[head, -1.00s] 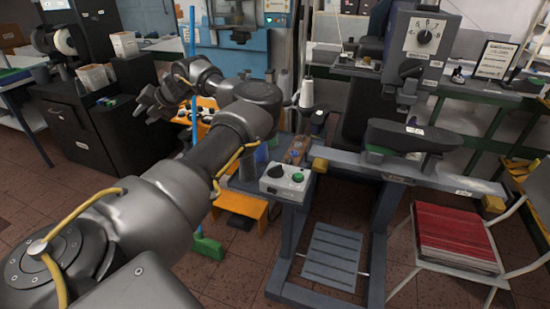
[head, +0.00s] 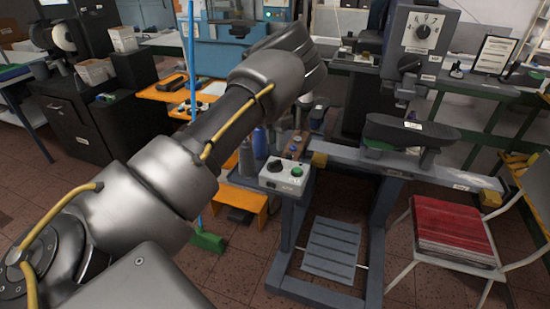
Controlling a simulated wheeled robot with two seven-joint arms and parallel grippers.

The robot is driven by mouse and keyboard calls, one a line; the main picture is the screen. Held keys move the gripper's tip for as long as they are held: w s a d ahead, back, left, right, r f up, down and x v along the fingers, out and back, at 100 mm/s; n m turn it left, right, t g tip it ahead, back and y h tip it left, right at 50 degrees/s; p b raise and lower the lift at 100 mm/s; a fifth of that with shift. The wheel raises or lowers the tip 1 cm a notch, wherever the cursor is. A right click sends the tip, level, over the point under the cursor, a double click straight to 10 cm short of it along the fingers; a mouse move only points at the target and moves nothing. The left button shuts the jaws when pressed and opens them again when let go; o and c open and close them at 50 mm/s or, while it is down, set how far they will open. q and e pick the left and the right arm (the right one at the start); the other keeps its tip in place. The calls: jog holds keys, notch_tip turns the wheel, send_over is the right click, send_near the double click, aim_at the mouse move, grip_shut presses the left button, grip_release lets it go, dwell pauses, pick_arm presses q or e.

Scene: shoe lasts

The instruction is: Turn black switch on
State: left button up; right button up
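A pale control box (head: 284,179) sits on the left end of the grey machine frame. It has a round black switch (head: 275,166) on its top left and a green button (head: 297,171) at its right. The switch's exact turn is too small to read. My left arm (head: 212,140) reaches from the lower left to the upper middle, its far end above and behind the box, apart from the switch. The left gripper is mostly hidden behind the arm's end, and its fingers cannot be made out. My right gripper is out of view.
A blue pole (head: 192,70) stands left.

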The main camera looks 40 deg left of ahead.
aim_at(275, 162)
pick_arm(q)
notch_tip(275, 162, down, 8)
jog(key=shift+a+p, duration=0.1)
jog(key=shift+p, duration=0.85)
grip_shut()
